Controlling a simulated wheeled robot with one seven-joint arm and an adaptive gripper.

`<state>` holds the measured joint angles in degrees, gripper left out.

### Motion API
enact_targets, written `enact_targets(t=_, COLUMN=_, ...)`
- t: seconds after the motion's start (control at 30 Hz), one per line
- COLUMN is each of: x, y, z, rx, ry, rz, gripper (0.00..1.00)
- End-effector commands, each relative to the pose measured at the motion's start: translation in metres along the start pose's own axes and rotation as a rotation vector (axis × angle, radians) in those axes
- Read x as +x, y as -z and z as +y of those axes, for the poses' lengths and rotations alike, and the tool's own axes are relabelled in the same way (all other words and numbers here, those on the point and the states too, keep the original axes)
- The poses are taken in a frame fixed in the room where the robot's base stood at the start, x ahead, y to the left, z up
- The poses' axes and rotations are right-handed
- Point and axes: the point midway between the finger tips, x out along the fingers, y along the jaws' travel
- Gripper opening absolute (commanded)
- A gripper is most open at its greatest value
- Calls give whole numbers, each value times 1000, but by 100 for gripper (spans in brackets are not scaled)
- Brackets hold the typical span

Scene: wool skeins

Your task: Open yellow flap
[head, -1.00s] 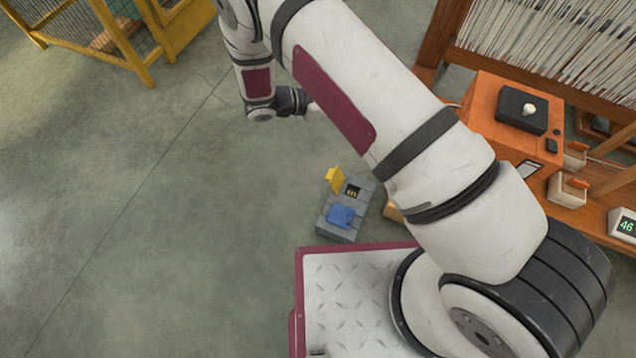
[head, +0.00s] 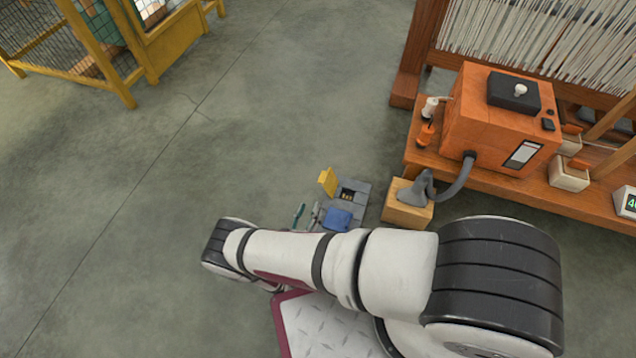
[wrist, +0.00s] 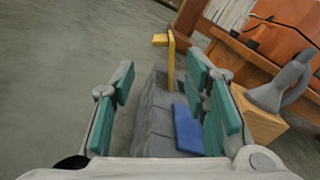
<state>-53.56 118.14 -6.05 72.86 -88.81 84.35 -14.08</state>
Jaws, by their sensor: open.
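The yellow flap (head: 327,182) stands raised at the left of an open dark compartment in a low grey box (head: 362,188) on the floor. In the wrist view the yellow flap (wrist: 171,62) looks upright and edge-on, with a tab pointing left. The blue flap (head: 337,219) lies flat over the box's near part; it also shows in the wrist view (wrist: 187,131). My gripper (head: 307,215) is open and empty beside the left side of the box. In the wrist view its teal-padded fingers (wrist: 166,97) are spread apart, and the right one hides part of the box.
A wooden block (head: 407,213) with a grey nozzle (head: 414,190) and hose stands just right of the box. An orange machine (head: 500,120) sits on a wooden loom bench behind it. Floor to the left is clear up to a yellow-framed cage (head: 130,60).

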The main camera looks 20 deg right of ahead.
Motion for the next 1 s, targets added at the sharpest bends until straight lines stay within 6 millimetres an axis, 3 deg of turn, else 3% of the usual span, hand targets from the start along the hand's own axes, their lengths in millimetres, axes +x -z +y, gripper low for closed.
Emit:
enact_targets(t=0.6, x=107, y=1, z=-1, rx=2, ry=6, rz=2, gripper=42)
enact_targets(t=0.8, x=128, y=0, z=-1, rx=1, ry=3, rz=2, gripper=42)
enact_targets(t=1.0, x=135, y=-1, z=-1, rx=1, ry=2, rz=1, gripper=42)
